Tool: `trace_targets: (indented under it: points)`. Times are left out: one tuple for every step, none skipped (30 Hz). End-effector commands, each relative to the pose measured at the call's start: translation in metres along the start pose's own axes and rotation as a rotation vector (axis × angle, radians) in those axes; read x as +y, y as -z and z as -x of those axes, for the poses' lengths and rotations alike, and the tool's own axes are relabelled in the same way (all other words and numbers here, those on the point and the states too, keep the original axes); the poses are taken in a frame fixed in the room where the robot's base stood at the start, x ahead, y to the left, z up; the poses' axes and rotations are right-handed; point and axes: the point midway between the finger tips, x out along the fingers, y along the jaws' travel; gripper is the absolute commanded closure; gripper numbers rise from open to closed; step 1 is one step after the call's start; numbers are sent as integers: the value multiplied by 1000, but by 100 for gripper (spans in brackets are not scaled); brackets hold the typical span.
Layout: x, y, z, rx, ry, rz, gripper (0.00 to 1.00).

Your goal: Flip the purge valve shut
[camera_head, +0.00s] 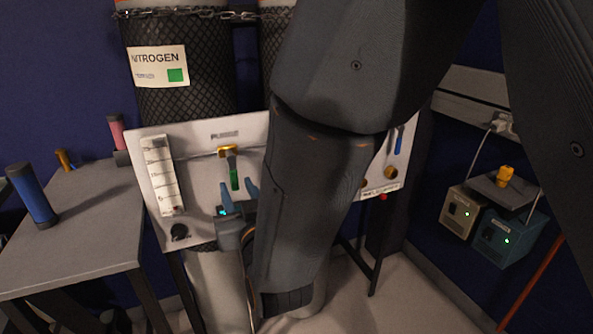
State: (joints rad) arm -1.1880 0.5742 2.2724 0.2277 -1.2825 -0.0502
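A white panel (199,190) stands in front of the gas cylinders, with a small label that seems to read PURGE. Below the label is the purge valve, with a brass-yellow body (228,151) on a thin horizontal line. Its lever, with a green grip (234,179), points down, across the line. My gripper (238,187) is just below the valve, its blue fingers pointing up and spread apart. The lower end of the green grip shows between the fingertips in the picture. I cannot tell whether they touch it. My arm hides the panel's middle.
A flow gauge (162,176) and a black knob (180,232) are on the panel's left. A blue-handled part (399,140) and a brass fitting (390,172) are on its right. A grey table (85,220) stands left, and boxes (502,238) hang right.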

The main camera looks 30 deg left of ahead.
Motion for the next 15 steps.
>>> trace_targets:
  points:
    - [0,0,9,-1,1,0,67]
    - [0,0,13,-1,1,0,67]
    - [-1,0,19,-2,1,0,67]
    - [-1,0,22,-1,1,0,67]
    - [-1,0,26,0,2,0,67]
    - [-1,0,29,0,2,0,67]
    - [-1,0,31,0,2,0,67]
    - [-1,0,33,0,2,0,67]
    - [-1,0,35,0,2,0,67]
    - [-1,0,35,0,2,0,67]
    - [-1,0,36,0,2,0,67]
    - [-1,0,36,0,2,0,67]
    - [-1,0,36,0,2,0,67]
    - [-1,0,36,0,2,0,67]
    - [-1,0,36,0,2,0,67]
